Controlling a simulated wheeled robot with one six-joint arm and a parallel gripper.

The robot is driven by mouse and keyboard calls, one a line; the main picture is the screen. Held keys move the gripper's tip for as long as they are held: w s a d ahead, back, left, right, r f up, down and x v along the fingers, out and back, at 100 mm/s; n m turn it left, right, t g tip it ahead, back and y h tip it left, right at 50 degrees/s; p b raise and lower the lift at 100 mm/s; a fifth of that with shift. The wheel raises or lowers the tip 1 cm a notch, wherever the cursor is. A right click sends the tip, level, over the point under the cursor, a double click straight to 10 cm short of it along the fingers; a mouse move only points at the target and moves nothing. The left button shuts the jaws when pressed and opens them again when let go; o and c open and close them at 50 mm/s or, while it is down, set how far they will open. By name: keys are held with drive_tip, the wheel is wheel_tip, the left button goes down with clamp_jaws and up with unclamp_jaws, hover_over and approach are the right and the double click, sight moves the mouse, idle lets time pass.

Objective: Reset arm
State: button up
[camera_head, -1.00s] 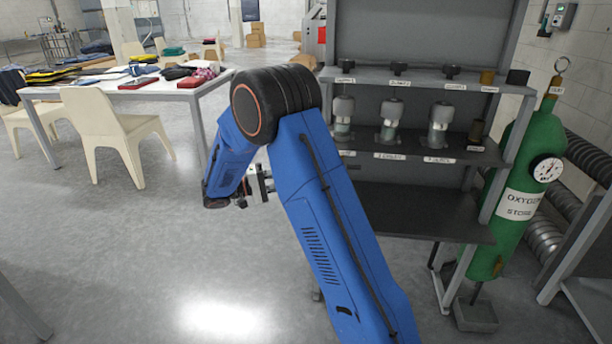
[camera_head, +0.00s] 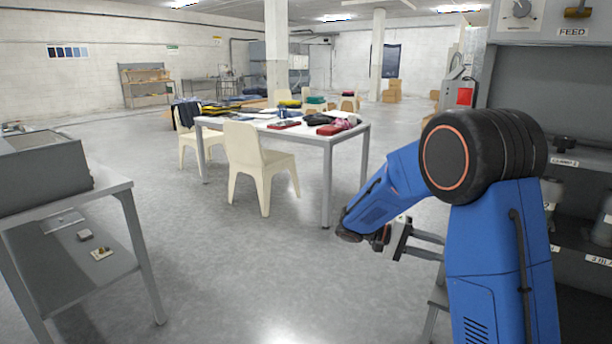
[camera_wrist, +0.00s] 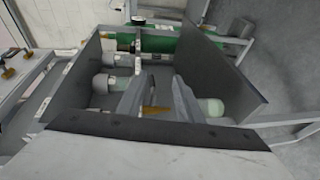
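My blue arm with a black elbow joint is bent at the right of the head view. My gripper (camera_head: 428,246) points right, in front of the lower part of the dark shelf unit (camera_head: 490,75). Its two fingers are apart, with nothing seen between them. In the wrist view my gripper (camera_wrist: 160,105) also shows two separated grey fingers over the shelf unit. Pale-capped jars (camera_wrist: 105,83) and a green cylinder (camera_wrist: 165,46) lie beyond them.
A white table (camera_head: 350,134) with folded clothes and cream chairs (camera_head: 262,170) stands ahead. A grey bench (camera_head: 125,185) with a metal box (camera_head: 40,165) is at the left. Open floor (camera_head: 240,250) lies between the bench and my arm.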

drive_tip(key=s+r+n+t+y, duration=0.15)
drive_tip(key=s+y, duration=0.65)
drive_tip(key=s, duration=1)
drive_tip(key=s+a+f+n+t+y, duration=0.1)
drive_tip(key=s+a+n+t+y, duration=0.2)
drive_tip(key=s+a+t+y, duration=0.4)
drive_tip(key=shift+s+a+f+t, duration=0.2)
drive_tip(key=shift+s+a+t, duration=0.65)
drive_tip(key=shift+s, duration=1.7)
